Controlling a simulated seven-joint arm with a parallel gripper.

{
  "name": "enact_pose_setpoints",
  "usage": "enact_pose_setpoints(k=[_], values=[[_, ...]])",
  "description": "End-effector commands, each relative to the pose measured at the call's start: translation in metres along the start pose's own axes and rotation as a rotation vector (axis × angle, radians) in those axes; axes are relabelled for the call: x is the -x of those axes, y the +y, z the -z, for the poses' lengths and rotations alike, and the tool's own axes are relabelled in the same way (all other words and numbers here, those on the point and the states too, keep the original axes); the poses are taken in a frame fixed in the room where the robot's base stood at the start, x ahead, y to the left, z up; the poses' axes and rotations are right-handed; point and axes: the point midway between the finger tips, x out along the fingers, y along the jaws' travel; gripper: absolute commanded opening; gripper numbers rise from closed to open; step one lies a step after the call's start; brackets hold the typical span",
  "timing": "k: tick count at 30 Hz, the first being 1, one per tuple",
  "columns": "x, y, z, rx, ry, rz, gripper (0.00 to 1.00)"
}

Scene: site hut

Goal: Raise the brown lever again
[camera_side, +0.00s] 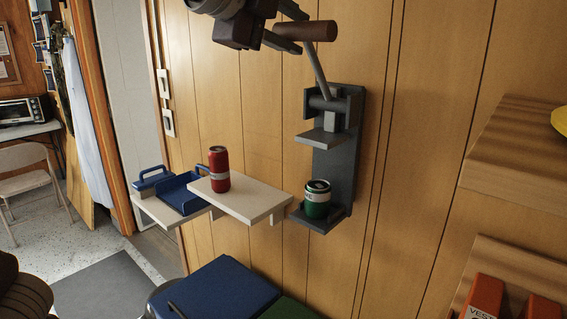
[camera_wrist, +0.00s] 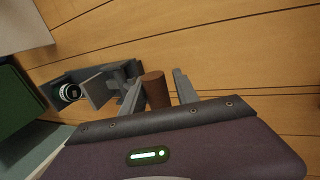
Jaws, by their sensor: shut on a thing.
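The brown lever handle (camera_side: 320,31) is at the top of the side view, on a grey rod (camera_side: 317,68) that slants up and left from a grey wall-mounted press (camera_side: 341,150). The lever stands raised. My gripper (camera_side: 284,27) is shut on the handle, whose right end sticks out past the fingers. In the wrist view the handle (camera_wrist: 156,90) lies between the two fingers of my gripper (camera_wrist: 158,84). A green can (camera_side: 317,198) stands upright on the press's lower plate, below and apart from the upper plate (camera_side: 322,138); its top shows in the wrist view (camera_wrist: 70,92).
A red can (camera_side: 219,168) stands on a white shelf (camera_side: 257,206) left of the press. A blue tray (camera_side: 184,194) is further left. Blue (camera_side: 220,290) and green lids are below. A wooden shelf (camera_side: 515,160) juts in at right. The wall around the lever is clear.

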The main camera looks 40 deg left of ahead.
Motion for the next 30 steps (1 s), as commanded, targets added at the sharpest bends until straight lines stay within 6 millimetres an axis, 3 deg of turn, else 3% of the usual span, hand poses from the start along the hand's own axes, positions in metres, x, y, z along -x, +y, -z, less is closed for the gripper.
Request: enact_pose_setpoints(k=[3, 4, 6, 14, 30], values=[[0.002, -0.006, -0.001, 0.002, 0.003, 0.019, 0.15], [0.002, -0.006, -0.001, 0.002, 0.003, 0.02, 0.4], [0.002, -0.006, -0.001, 0.002, 0.003, 0.02, 0.51], [0.004, -0.004, -0.001, 0.002, 0.002, 0.014, 0.51], [0.087, -0.002, -0.001, 0.001, 0.001, 0.012, 0.51]])
